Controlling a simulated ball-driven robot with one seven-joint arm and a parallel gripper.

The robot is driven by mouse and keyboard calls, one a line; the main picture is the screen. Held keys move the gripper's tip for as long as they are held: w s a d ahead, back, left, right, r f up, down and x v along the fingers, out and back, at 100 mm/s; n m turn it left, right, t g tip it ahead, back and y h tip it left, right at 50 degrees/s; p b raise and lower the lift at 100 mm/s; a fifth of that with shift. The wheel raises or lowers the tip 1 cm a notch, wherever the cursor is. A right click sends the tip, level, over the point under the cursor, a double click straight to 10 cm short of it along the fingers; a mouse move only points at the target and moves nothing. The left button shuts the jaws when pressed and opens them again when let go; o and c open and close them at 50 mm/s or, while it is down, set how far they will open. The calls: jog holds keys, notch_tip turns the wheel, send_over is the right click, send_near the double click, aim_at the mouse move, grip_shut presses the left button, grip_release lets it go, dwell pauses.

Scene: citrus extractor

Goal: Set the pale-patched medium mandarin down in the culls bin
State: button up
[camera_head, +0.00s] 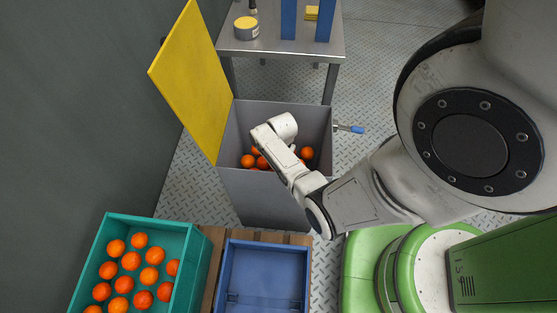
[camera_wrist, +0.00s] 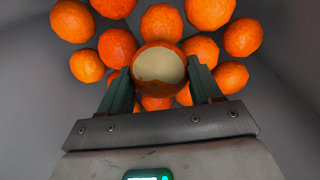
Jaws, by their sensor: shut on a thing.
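The pale-patched mandarin (camera_wrist: 160,66), orange with a large cream patch facing the wrist camera, sits between the fingers of my gripper (camera_wrist: 159,70), which is shut on it. In the head view the wrist end of my arm reaches down into the open grey bin (camera_head: 262,200), hiding the fingers and the held fruit. Several plain orange mandarins (camera_head: 307,153) lie in the bin. In the wrist view, more mandarins (camera_wrist: 162,22) lie around and beyond the held one. I cannot tell whether it touches them.
The bin's yellow lid (camera_head: 190,80) stands open at its left. A blue-handled part (camera_head: 348,128) sticks out at its right. In front are a teal crate (camera_head: 200,255) of mandarins and an empty blue crate (camera_head: 265,270). A metal table (camera_head: 290,50) stands behind.

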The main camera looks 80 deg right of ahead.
jog(key=shift+f, duration=0.35)
jog(key=o, duration=1.2)
jog(key=shift+r, duration=0.15)
jog(key=r+p, duration=0.1)
jog(key=r, duration=0.2)
jog(key=r+p, duration=0.1)
jog(key=r, duration=0.6)
jog(key=shift+s+a+r+p, duration=0.1)
jog(key=shift+s+r+p, duration=0.2)
jog(key=shift+p, duration=0.1)
